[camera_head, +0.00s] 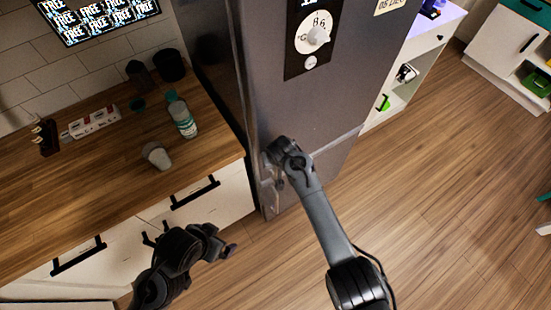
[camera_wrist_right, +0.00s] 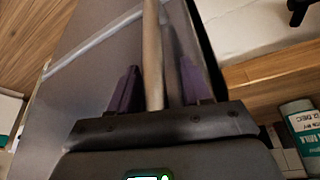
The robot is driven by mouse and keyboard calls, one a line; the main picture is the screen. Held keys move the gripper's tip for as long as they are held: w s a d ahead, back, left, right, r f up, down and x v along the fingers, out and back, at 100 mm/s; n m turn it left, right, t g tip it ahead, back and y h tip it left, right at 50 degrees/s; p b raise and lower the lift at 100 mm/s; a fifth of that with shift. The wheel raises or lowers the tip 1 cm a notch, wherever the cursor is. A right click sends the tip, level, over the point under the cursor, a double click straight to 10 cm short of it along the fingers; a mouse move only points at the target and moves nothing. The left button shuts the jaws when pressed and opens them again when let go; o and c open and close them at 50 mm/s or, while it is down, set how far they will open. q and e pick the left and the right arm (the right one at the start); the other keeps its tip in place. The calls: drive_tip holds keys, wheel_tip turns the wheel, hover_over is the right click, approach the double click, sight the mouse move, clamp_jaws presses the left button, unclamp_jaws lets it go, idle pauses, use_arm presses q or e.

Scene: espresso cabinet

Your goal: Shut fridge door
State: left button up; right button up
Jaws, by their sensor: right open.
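The tall grey fridge (camera_head: 290,105) stands in the middle of the head view, with a light seam running across its front. I cannot tell whether its door is fully shut. My right gripper (camera_head: 275,162) is at the fridge's left front edge. In the right wrist view, my right gripper (camera_wrist_right: 156,80) is open, with one dark finger on each side of a long brownish handle bar (camera_wrist_right: 152,45). Contact with the bar cannot be told. My left gripper (camera_head: 228,248) is over the floor in front of the drawers, apart from the fridge; its jaws are unclear.
A wooden counter (camera_head: 60,185) left of the fridge holds a bottle (camera_head: 182,118), a grey cup (camera_head: 156,155) and a power strip (camera_head: 92,122). Dark drawer handles (camera_head: 195,192) stick out below it. The wood floor (camera_head: 440,200) to the right is clear.

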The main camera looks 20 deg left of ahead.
drive_tip(key=p+v, duration=0.2)
drive_tip(key=v, duration=0.8)
drive_tip(key=shift+r+p, duration=0.3)
drive_tip(key=shift+r, duration=0.1)
drive_tip(key=shift+s, duration=0.15)
